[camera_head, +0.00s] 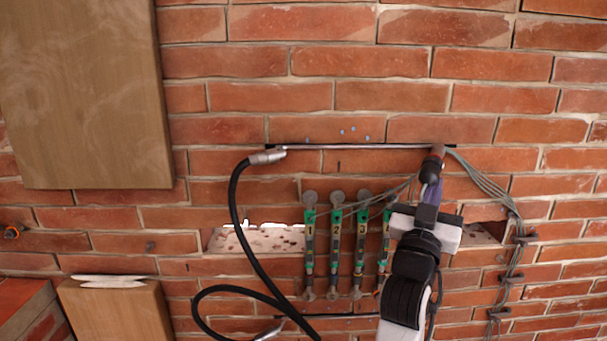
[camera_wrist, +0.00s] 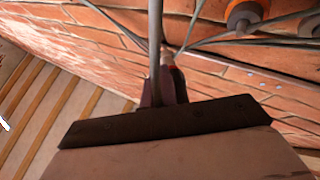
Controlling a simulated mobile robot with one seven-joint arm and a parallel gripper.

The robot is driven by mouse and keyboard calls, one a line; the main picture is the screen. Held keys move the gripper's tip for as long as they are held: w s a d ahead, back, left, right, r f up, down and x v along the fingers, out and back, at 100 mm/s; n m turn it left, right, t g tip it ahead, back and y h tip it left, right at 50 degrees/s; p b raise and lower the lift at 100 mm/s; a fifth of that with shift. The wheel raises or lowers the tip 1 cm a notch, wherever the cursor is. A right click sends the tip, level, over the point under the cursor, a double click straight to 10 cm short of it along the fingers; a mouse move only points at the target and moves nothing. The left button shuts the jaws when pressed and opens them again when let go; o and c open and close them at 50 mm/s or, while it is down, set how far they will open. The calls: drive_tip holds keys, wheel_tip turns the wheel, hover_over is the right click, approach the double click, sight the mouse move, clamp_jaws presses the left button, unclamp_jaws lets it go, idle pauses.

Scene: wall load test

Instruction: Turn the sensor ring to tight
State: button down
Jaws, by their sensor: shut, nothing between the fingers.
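Several green-and-black sensors stand in an upright row on the brick wall, numbered 1 (camera_head: 309,232), 2 (camera_head: 335,232) and 3 (camera_head: 361,232), with another (camera_head: 384,245) partly hidden by my arm. Small orange marks show near its lower end; I cannot tell whether they are the ring. My gripper (camera_head: 431,185) is shut and empty, pointing up near the right end of the upper slot, right of the sensors. In the wrist view its dark fingers (camera_wrist: 164,88) are together beside a grey cable. An orange-and-black round part (camera_wrist: 245,12) shows at the upper right there; which sensor it belongs to is unclear.
A black hose (camera_head: 240,215) with a metal fitting joins the left end of the upper slot (camera_head: 345,147). Grey cables (camera_head: 512,240) run down the wall at right. A wooden board (camera_head: 85,95) is at upper left, a wooden block (camera_head: 115,310) below.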

drive_tip(key=shift+a, duration=0.15)
drive_tip(key=shift+w+a, duration=0.45)
drive_tip(key=shift+a, duration=0.3)
drive_tip(key=shift+w+a, duration=0.1)
drive_tip(key=shift+a, duration=0.05)
drive_tip(key=shift+b, duration=0.35)
drive_tip(key=b+v, duration=0.2)
drive_tip(key=v, duration=0.4)
drive_tip(key=shift+a+r, duration=0.15)
drive_tip(key=shift+r, duration=0.2)
drive_tip(key=shift+a, duration=0.1)
